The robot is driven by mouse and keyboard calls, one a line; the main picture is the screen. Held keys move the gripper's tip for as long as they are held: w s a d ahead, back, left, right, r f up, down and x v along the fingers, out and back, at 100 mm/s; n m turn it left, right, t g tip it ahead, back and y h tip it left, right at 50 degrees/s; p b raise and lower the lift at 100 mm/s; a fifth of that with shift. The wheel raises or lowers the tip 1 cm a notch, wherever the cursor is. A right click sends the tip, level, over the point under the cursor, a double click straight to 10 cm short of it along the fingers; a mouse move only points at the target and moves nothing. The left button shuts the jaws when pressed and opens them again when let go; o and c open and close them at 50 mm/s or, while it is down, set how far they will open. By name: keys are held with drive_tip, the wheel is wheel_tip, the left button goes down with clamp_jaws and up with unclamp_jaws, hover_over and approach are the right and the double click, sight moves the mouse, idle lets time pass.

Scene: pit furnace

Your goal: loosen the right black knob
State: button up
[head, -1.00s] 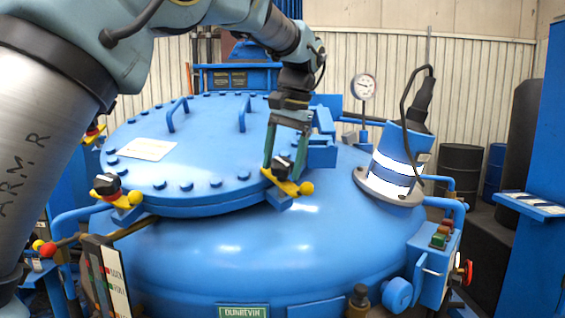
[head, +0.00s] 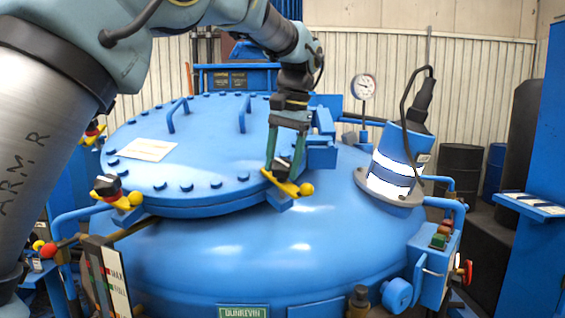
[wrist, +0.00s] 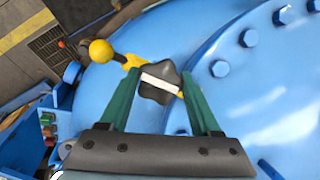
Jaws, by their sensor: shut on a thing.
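The right black knob (head: 281,164) sits on a yellow lever clamp (head: 285,186) with a ball end, at the front right rim of the round blue lid (head: 210,150). My gripper (head: 284,160) points down over it, its green fingers closed on the knob's sides. In the wrist view the lobed knob (wrist: 159,84) with its white stripe lies between the two fingertips (wrist: 160,78). The yellow ball (wrist: 101,51) sticks out to the upper left. In the head view the fingers partly hide the knob.
A second black knob (head: 107,185) on a yellow clamp is at the lid's left edge. A blue-and-white cylinder (head: 395,165) with a cable stands on the vessel's right. Two handles rise from the lid. A box with buttons (head: 438,240) is at the right.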

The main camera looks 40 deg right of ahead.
drive_tip(key=n+p, duration=0.1)
drive_tip(key=n, duration=0.1)
drive_tip(key=shift+w+r+n+g, duration=0.1)
drive_tip(key=shift+n+g, duration=0.3)
drive_tip(key=n+g+h, duration=0.1)
drive_tip(key=n, duration=0.2)
drive_tip(key=shift+a, duration=0.1)
drive_tip(key=n+h, duration=0.1)
drive_tip(key=n, duration=0.2)
drive_tip(key=n+h, duration=0.1)
drive_tip(key=n, duration=0.2)
drive_tip(key=shift+g, duration=0.3)
drive_tip(key=shift+n, duration=0.3)
drive_tip(key=o, duration=1.4)
drive_tip(key=shift+c, duration=0.2)
drive_tip(key=b+v, duration=0.1)
drive_tip(key=v, duration=0.9)
drive_tip(key=shift+a+r+b, duration=0.25)
drive_tip(key=shift+b, duration=0.15)
